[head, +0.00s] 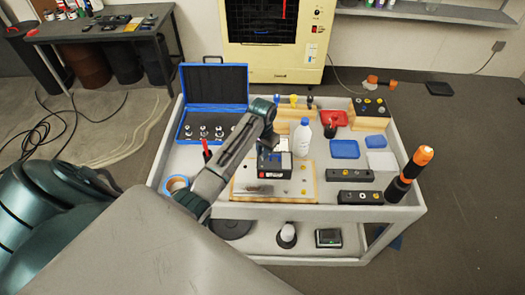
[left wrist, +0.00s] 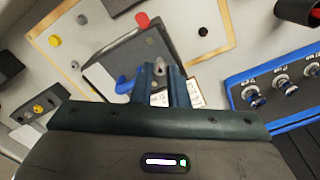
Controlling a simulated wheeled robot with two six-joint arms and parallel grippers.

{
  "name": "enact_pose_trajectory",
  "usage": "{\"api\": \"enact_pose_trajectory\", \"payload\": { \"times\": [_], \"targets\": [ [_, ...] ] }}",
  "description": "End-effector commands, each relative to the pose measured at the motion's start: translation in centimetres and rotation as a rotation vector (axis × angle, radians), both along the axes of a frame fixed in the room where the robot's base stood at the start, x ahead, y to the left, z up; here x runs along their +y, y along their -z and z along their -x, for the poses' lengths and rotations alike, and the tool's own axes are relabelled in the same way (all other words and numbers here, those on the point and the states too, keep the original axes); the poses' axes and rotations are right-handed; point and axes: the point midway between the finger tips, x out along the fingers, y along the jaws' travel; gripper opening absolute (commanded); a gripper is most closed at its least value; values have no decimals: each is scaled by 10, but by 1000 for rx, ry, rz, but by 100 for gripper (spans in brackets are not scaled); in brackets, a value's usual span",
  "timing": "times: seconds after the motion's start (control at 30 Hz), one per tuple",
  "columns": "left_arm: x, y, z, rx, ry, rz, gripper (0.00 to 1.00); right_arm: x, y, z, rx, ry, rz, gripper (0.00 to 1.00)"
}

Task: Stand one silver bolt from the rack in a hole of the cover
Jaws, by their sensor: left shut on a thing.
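My left gripper (head: 270,143) reaches down over the middle of the cart. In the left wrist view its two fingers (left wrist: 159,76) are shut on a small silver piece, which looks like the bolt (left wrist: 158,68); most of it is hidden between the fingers. Below and beyond the fingertips is a dark grey box-like part (head: 274,166), likely the cover; it also shows in the left wrist view (left wrist: 120,62). I cannot tell whether the bolt touches it. Black racks (head: 355,197) with small round pieces stand to the right. My right gripper is not in view.
An open blue case (head: 213,70) with several metal pieces lies at the back left. Blue trays (head: 345,149) and an orange-tipped black object (head: 408,175) are at the right.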

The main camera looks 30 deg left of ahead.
Motion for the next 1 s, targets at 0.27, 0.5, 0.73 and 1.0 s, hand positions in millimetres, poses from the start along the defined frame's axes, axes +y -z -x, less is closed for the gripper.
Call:
{"api": "enact_pose_trajectory", "payload": {
  "times": [0.27,0.5,0.73,1.0],
  "targets": [
    [0,1,0,0,0,0,0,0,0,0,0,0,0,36],
    [0,1,0,0,0,0,0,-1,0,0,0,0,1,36],
    [0,2,0,0,0,0,0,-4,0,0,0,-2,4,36],
    [0,6,0,0,0,0,0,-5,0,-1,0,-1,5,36]
  ]
}}
